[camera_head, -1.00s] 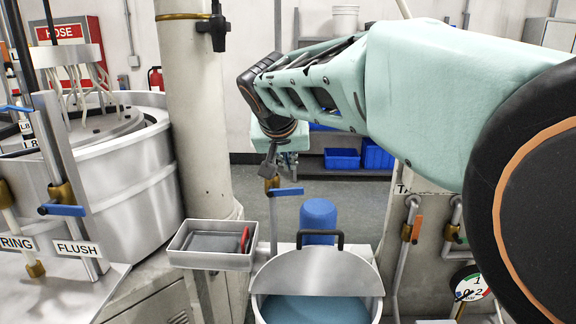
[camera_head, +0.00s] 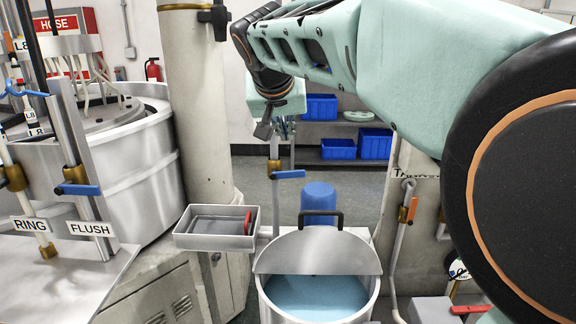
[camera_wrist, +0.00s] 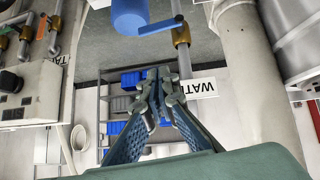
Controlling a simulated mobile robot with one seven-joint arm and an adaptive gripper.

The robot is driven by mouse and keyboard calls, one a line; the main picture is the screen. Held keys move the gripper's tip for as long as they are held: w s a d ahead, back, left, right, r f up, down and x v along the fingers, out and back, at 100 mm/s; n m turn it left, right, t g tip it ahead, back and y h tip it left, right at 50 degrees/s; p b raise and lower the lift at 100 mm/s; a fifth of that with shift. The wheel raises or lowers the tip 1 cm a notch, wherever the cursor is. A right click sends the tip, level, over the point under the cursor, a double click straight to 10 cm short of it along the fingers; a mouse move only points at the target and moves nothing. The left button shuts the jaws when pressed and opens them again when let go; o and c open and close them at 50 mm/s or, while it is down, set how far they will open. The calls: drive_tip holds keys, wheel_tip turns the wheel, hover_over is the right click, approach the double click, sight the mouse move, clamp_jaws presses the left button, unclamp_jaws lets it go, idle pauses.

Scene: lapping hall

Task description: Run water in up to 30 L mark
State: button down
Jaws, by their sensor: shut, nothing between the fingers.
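A metal tank (camera_head: 373,296) with a half lid and black handle stands at bottom centre of the head view, holding blue-grey liquid (camera_head: 315,296). No level mark is readable. Behind it is a brass valve (camera_head: 274,167) on a vertical pipe, its blue lever (camera_head: 288,174) pointing right. The wrist view shows the lever (camera_wrist: 160,24), the brass valve (camera_wrist: 181,36) and a partly hidden, inverted sign (camera_wrist: 200,88) reading "WATE". My gripper (camera_head: 264,130) is shut and empty, above and left of the lever in the head view. Its closed fingertips show in the wrist view (camera_wrist: 160,75), apart from the lever.
A shallow metal tray (camera_head: 181,240) with a red-ended item adjoins the tank's left. A blue cylinder (camera_head: 319,196) stands behind the tank. RING (camera_head: 31,224) and FLUSH (camera_head: 90,229) valves are at left. A pale column (camera_head: 195,110) and another valve (camera_head: 408,211) flank the space.

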drive_tip(key=p, duration=0.2)
hover_over(295, 171)
drive_tip(key=s+a, duration=0.1)
wheel_tip(295, 171, down, 7)
drive_tip(key=f, duration=0.4)
drive_tip(key=shift+s, duration=0.2)
drive_tip(key=shift+d+f+b, duration=0.25)
drive_tip(key=shift+f+b, duration=0.5)
drive_tip(key=shift+b, duration=0.5)
drive_tip(key=shift+s, duration=0.1)
drive_tip(key=shift+r, duration=0.15)
